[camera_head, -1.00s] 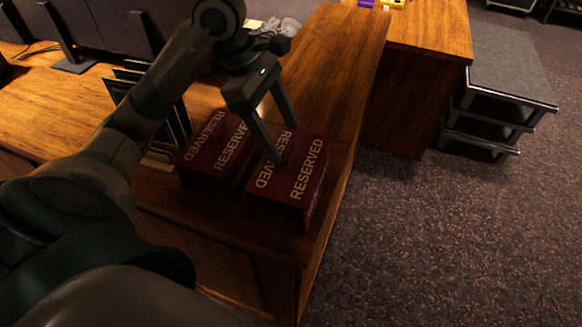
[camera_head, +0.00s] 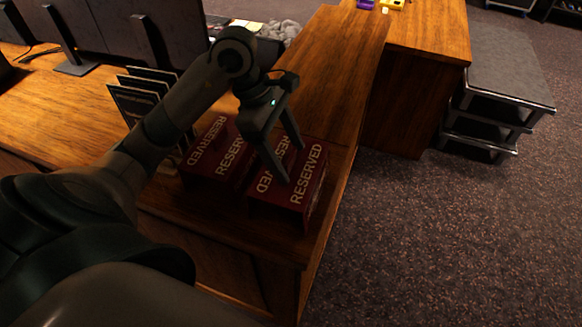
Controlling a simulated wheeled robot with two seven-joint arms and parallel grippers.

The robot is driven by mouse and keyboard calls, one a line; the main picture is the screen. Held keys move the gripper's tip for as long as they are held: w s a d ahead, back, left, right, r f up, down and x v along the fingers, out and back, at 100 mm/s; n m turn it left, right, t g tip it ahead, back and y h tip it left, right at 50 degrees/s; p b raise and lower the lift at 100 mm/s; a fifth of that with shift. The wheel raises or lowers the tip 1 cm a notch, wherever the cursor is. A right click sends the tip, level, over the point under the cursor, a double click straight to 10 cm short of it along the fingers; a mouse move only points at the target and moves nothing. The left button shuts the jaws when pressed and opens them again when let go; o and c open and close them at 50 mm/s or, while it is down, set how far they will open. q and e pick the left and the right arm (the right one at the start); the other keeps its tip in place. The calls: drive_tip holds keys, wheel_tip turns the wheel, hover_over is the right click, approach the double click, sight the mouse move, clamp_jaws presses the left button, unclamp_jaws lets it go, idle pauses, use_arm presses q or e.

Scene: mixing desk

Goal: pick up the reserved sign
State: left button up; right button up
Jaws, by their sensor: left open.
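Two dark red tent-shaped signs lettered RESERVED stand side by side on the wooden desk near its right end. The right reserved sign (camera_head: 307,185) is nearer the desk's edge; the left reserved sign (camera_head: 208,152) is partly behind my arm. My left gripper (camera_head: 289,165) is open, its fingers pointing down at the top of the right sign. One finger overlaps the sign's left face in the picture; I cannot tell whether it touches. My right gripper is not in view.
A black rack of upright panels (camera_head: 133,98) stands left of the signs. Monitors (camera_head: 120,30) are at the back left. A grey crumpled cloth (camera_head: 280,32) lies behind my gripper. Grey steps (camera_head: 500,80) stand on the carpet at right.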

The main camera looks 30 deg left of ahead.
use_arm(q)
drive_tip(key=c, duration=1.6)
drive_tip(key=shift+o, duration=0.2)
drive_tip(key=shift+r, duration=0.15)
wheel_tip(320, 180, up, 4)
drive_tip(key=shift+f+p, duration=0.1)
drive_tip(key=shift+p, duration=0.9)
drive_tip(key=s+d+r+p, duration=0.2)
drive_tip(key=d+r+p, duration=0.3)
drive_tip(key=d, duration=0.6)
drive_tip(key=shift+s+d+r, duration=0.2)
drive_tip(key=shift+s+r, duration=0.15)
drive_tip(key=shift+r, duration=0.6)
